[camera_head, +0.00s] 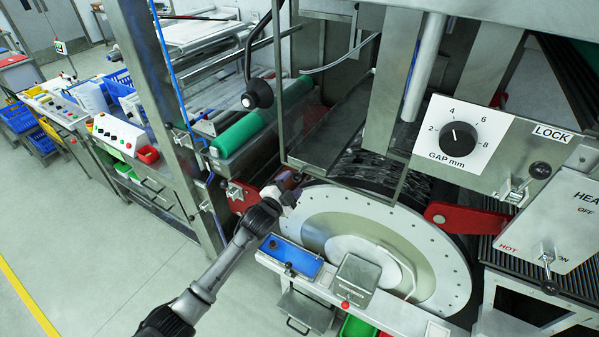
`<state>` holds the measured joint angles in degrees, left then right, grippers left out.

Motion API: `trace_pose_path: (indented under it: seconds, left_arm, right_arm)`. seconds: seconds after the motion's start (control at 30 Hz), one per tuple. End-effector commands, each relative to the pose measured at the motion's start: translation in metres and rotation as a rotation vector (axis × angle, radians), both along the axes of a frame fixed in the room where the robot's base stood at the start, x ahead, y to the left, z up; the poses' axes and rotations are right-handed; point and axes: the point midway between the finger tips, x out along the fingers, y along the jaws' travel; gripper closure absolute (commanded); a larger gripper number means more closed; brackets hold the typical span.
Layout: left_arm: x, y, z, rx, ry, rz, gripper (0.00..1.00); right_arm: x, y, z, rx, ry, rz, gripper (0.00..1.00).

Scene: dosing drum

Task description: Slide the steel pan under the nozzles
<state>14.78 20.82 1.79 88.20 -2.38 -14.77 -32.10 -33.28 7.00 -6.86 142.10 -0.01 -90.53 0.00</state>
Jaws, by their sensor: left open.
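My left gripper (287,187) reaches in from the bottom and is open at the upper left rim of the large drum (380,240). A red bracket is beside it. I cannot tell from this view whether the fingers touch anything. A grey steel pan-like tray (306,309) with a front handle shows low in front of the drum, below the white ledge, well apart from the gripper. I cannot tell for sure that it is the task's pan. I cannot make out the nozzles. My right gripper is not in view.
A ledge before the drum carries a blue tray (291,257) and a steel box (357,281). A GAP dial panel (463,138) and a heater switch panel (551,222) are at right. A green roller (262,118) lies behind my gripper.

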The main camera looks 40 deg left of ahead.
Motion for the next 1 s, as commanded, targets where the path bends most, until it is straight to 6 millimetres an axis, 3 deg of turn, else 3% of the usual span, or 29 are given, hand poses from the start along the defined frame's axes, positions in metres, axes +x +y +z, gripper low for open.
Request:
trace_pose_path:
  seconds: [0.2, 0.4, 0.93, 1.0]
  left_arm:
    - [0.032, 0.004, 0.002, 0.000, 0.000, 0.000, 0.41]
    - [0.048, 0.007, 0.000, 0.000, 0.001, 0.001, 0.41]
    - [0.056, 0.008, 0.000, 0.001, 0.000, 0.000, 0.41]
    - [0.056, 0.008, 0.000, 0.001, 0.000, 0.000, 0.47]
  right_arm:
    - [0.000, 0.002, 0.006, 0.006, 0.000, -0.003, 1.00]
    - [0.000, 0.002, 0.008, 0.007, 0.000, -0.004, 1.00]
    - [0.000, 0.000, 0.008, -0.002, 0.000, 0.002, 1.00]
    - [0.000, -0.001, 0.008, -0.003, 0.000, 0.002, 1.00]
